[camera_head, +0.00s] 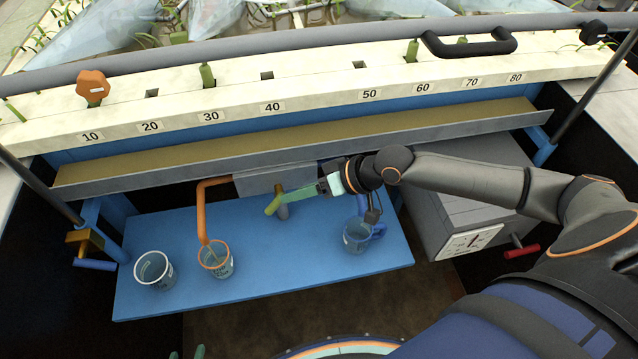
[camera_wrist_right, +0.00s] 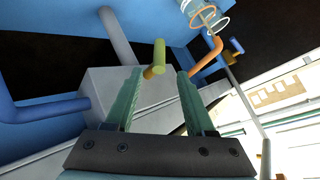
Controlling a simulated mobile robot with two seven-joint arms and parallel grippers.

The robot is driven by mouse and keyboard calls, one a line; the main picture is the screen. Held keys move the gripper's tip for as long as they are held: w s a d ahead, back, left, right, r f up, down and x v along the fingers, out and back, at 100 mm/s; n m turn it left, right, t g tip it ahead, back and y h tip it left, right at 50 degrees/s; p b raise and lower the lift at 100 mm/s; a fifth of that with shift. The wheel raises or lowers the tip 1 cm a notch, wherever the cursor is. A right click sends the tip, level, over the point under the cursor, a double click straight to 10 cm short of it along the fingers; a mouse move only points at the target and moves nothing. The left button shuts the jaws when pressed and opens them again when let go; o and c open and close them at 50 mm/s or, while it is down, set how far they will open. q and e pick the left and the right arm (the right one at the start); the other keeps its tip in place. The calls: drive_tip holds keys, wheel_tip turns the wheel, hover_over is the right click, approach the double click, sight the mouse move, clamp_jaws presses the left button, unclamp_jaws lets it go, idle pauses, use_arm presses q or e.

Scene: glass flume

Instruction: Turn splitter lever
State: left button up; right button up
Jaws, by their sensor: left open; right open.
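The splitter lever (camera_head: 273,204) is a short yellow-green handle on the front of a grey splitter box (camera_head: 255,182) under the trough. It also shows in the right wrist view (camera_wrist_right: 158,56), between and slightly beyond the fingertips. My right gripper (camera_head: 290,197) reaches in from the right with its green fingers beside the lever. It is open, with a finger on either side of the lever's line in the right wrist view (camera_wrist_right: 159,78); I see no clear contact. Only green fingertips of my left gripper (camera_head: 187,354) show at the bottom edge; it is open and far from the lever.
An orange pipe (camera_head: 205,190) runs from the box into an orange-rimmed beaker (camera_head: 216,262). A grey cabinet (camera_head: 455,215) with a red-handled crank (camera_head: 521,251) is at right.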

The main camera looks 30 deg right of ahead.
drive_tip(key=shift+v, duration=2.95)
drive_tip(key=shift+a, duration=0.15)
drive_tip(key=s+a+f+n+t, duration=0.1)
drive_tip(key=a+f, duration=0.3)
drive_tip(key=a, duration=0.1)
drive_tip(key=s+d+f+m+t+h+p, duration=0.1)
drive_tip(key=s+f+h, duration=0.4)
drive_tip(key=s+f, duration=0.6)
drive_tip(key=shift+s+d+f+t+h+p, duration=0.15)
drive_tip(key=shift+s+f+t+h+p, duration=0.2)
drive_tip(key=shift+f+p, duration=0.45)
idle(2.5)
